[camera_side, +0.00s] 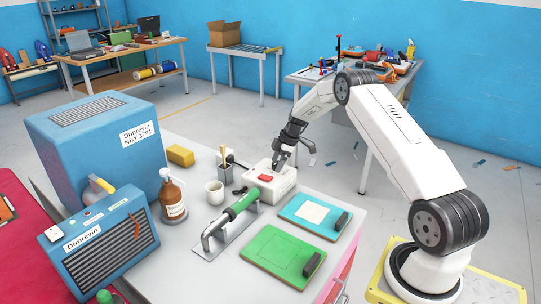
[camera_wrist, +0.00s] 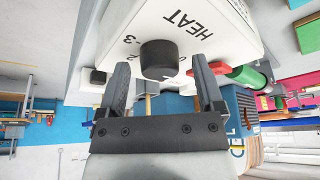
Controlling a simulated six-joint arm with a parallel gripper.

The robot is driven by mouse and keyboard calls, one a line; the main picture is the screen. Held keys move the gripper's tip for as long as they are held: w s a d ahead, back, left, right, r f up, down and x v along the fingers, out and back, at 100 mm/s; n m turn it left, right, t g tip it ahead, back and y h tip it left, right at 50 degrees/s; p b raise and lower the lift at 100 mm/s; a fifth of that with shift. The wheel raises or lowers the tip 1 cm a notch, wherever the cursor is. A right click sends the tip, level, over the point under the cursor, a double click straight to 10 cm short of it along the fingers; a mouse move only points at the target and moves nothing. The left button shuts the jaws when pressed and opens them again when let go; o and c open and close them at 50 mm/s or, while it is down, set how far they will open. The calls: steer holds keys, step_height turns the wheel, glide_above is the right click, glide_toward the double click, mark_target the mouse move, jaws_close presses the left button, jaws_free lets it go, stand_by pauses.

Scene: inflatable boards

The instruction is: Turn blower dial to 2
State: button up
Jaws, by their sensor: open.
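A white box (camera_side: 272,184) with a red patch on top sits on the grey bench. The wrist view shows the white box (camera_wrist: 210,25) close up, printed "HEAT" and with numbers including 2 and 3. A round black dial (camera_wrist: 159,58) stands out from it beside the numbers; I see no pointer mark, so its setting cannot be read. My gripper (camera_wrist: 161,66) is open, with a finger on each side of the dial and gaps showing. In the side view my gripper (camera_side: 281,160) is low at the box's far end and hides the dial.
A trowel-like tool with a green handle (camera_side: 241,204) lies just in front of the box. A white mug (camera_side: 214,194), brown bottle (camera_side: 172,196) and grey holder (camera_side: 225,174) stand to the left. Blue (camera_side: 315,215) and green (camera_side: 283,256) boards lie nearer. A large blue case (camera_side: 92,150) stands at left.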

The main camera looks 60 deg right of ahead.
jaws_close()
steer(key=shift+m, duration=0.3)
steer(key=m+h, duration=0.1)
steer(key=m, duration=0.2)
steer(key=m+t+h, duration=0.1)
steer(key=m, duration=0.2)
steer(key=shift+a, duration=0.15)
steer(key=shift+m+h, duration=0.6)
steer(key=shift+m, duration=0.75)
steer(key=shift+m+h, duration=0.6)
steer(key=shift+m, duration=0.75)
steer(key=shift+a+m+g+h, duration=0.1)
steer(key=shift+m+g+h, duration=0.3)
steer(key=shift+m, duration=1.1)
steer(key=shift+a+m+g+h, duration=0.1)
steer(key=shift+m+h, duration=0.5)
steer(key=shift+m, duration=0.9)
steer(key=shift+f+m+g+h, duration=0.1)
steer(key=shift+m+g+h, duration=0.3)
steer(key=shift+m, duration=1)
steer(key=shift+m+g+h, duration=0.1)
steer(key=shift+m+g, duration=0.5)
steer(key=shift+m, duration=0.8)
